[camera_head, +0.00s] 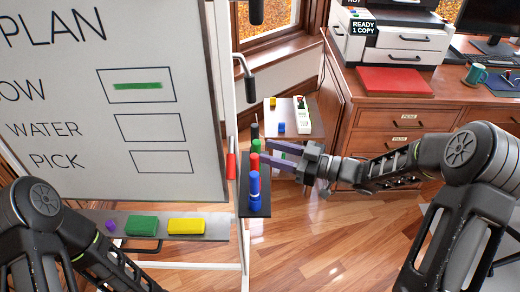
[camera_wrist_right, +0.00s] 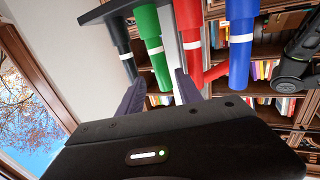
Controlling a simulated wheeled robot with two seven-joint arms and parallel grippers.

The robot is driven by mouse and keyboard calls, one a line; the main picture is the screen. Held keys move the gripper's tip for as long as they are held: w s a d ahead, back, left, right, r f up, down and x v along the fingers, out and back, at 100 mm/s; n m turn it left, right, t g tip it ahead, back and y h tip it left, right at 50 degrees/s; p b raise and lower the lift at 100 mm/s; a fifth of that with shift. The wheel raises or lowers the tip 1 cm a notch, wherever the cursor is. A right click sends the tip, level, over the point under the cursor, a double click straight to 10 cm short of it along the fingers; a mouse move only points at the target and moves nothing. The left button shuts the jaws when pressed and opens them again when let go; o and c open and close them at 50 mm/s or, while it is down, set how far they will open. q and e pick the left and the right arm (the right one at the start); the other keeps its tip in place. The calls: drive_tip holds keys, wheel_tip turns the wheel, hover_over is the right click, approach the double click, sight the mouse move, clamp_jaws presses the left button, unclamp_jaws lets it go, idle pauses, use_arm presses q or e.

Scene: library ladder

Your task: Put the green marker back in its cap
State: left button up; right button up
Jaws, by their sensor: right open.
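The green marker (camera_head: 256,145) stands in a row on a narrow dark holder (camera_head: 259,211), between a black marker (camera_head: 255,130) and a red one. In the right wrist view, which looks inverted, the green marker (camera_wrist_right: 150,40) hangs from the holder and has a white band. I cannot tell its cap from its body. My right gripper (camera_head: 268,151) is open beside the row, its fingers pointing left toward the green and red markers. In the wrist view the green marker's end lies between the two fingers, with no clear contact. My left gripper is out of view.
A red marker (camera_head: 254,162) and a blue marker (camera_head: 253,190) stand nearer me on the holder. Another red piece (camera_head: 231,165) is at the whiteboard's (camera_head: 170,185) edge. The board's tray (camera_head: 215,229) holds green and yellow blocks. A small table (camera_head: 308,128) stands behind the gripper.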

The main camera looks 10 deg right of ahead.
drive_tip(key=v, duration=0.7)
drive_tip(key=shift+s+d, duration=0.2)
drive_tip(key=shift+d, duration=0.05)
idle(0.4)
drive_tip(key=w+d+f+m+t+h, duration=0.2)
drive_tip(key=w+d+f+m+h, duration=0.1)
drive_tip(key=f+m+h, duration=0.15)
drive_tip(key=w+d+f+m+t+h, duration=0.1)
drive_tip(key=w+d+f+m+h, duration=0.1)
drive_tip(key=w+f+m+h, duration=0.3)
drive_tip(key=s+a+f+m+g+h, duration=0.25)
drive_tip(key=s+f, duration=0.45)
drive_tip(key=f, duration=0.5)
drive_tip(key=s+a+f+g+p, duration=0.1)
drive_tip(key=s+a+f+g, duration=0.4)
drive_tip(key=s+a, duration=0.3)
drive_tip(key=s+a+f+m+g+y+p, duration=0.1)
drive_tip(key=s+a+f+g, duration=0.4)
drive_tip(key=s, duration=1.2)
drive_tip(key=a+f, duration=0.1)
drive_tip(key=a, duration=0.3)
